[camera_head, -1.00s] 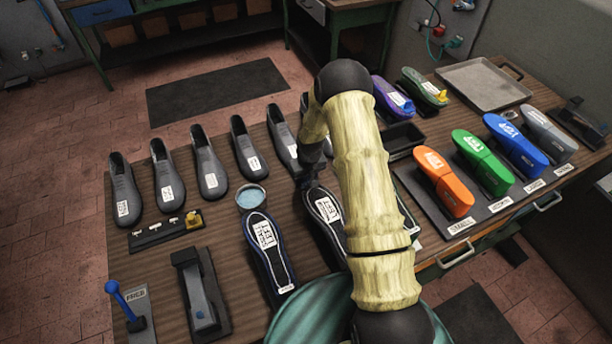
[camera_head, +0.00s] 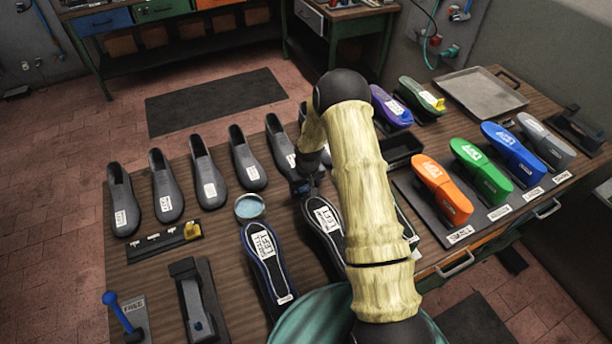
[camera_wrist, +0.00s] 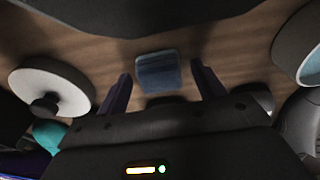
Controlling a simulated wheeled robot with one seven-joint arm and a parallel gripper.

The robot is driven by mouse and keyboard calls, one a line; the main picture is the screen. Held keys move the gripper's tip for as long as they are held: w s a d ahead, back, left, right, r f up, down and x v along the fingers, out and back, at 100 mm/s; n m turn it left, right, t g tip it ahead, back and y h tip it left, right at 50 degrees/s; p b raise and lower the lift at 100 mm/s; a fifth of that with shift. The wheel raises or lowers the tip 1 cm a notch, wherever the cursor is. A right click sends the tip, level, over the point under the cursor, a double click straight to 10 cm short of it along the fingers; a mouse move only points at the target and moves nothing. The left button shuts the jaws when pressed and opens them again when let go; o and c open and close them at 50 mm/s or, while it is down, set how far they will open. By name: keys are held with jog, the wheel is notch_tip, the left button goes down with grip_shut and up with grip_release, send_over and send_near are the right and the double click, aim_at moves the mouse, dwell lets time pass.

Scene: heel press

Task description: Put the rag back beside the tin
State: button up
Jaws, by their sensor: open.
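The rag is a small folded blue cloth (camera_wrist: 158,72) on the brown bench top in the wrist view. It lies between and just beyond the fingertips of my gripper (camera_wrist: 162,76), with bench showing on both sides of it. My gripper is open. In the head view my gripper (camera_head: 304,185) is low over the bench, to the right of the tin, partly behind my arm. The tin (camera_head: 250,206) is round and shallow with a pale blue inside. Its likely rim and pale inside show at the right edge of the wrist view (camera_wrist: 312,64). I cannot make out the rag clearly in the head view.
Grey shoes (camera_head: 209,170) stand in a row behind the tin. Soles (camera_head: 266,262) with labels lie in front of it. A black press-like block (camera_head: 194,300) is at front left. Coloured heel forms (camera_head: 442,188) and a metal tray (camera_head: 482,92) are at right. A white disc (camera_wrist: 52,88) is at left in the wrist view.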

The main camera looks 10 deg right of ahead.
notch_tip(320, 180, up, 11)
jog(key=s+b, duration=0.1)
jog(key=b, duration=0.3)
jog(key=shift+s+d+r, duration=0.15)
jog(key=shift+s+r, duration=0.05)
jog(key=shift+s, duration=0.15)
jog(key=s+r+m, duration=0.1)
jog(key=s+r, duration=0.5)
jog(key=s, duration=0.5)
jog(key=s+r+m+t, duration=0.1)
jog(key=s+r, duration=0.4)
jog(key=s, duration=0.7)
jog(key=shift+s+r, duration=0.25)
jog(key=shift+r, duration=0.1)
